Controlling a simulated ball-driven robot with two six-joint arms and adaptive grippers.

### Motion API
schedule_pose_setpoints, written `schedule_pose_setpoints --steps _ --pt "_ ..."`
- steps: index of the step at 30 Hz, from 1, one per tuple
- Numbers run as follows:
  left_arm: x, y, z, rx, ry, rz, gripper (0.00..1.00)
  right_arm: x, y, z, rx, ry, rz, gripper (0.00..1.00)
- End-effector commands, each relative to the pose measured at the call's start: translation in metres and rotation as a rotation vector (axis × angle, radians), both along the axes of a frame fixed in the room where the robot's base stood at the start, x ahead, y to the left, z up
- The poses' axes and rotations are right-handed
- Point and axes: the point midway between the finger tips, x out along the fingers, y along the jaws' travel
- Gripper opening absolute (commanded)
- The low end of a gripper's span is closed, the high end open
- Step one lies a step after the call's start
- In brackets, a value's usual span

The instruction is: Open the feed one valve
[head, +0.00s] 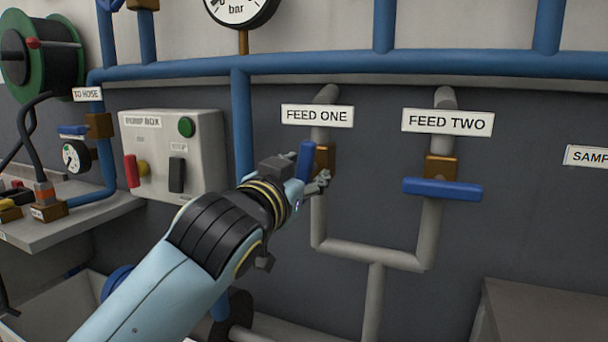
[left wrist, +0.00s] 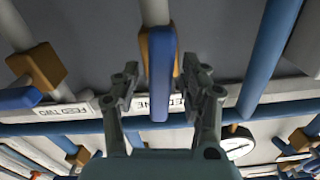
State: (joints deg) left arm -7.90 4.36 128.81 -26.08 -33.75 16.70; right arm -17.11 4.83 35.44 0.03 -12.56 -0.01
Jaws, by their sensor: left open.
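The feed one valve has a blue handle (head: 305,160) on a brass body (head: 325,158), below the FEED ONE label (head: 317,116). The handle stands roughly upright, in line with its grey pipe. My left gripper (head: 300,178) is open at this handle, partly covering its lower part in the head view. In the left wrist view the blue handle (left wrist: 161,75) lies between the two open fingers of my left gripper (left wrist: 160,88), with a visible gap on each side. My right gripper is in neither view.
The feed two valve (head: 442,188) is to the right, its blue handle lying across its pipe. A pump box (head: 205,140) with buttons is on the left. A blue vertical pipe (head: 242,120) runs close beside my left wrist. A gauge (head: 240,8) hangs above.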

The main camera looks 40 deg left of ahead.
Motion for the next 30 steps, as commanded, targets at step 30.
schedule_pose_setpoints --steps 30 --pt "-0.07 -0.017 -0.001 0.0 0.002 0.0 0.44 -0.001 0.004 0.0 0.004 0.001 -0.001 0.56"
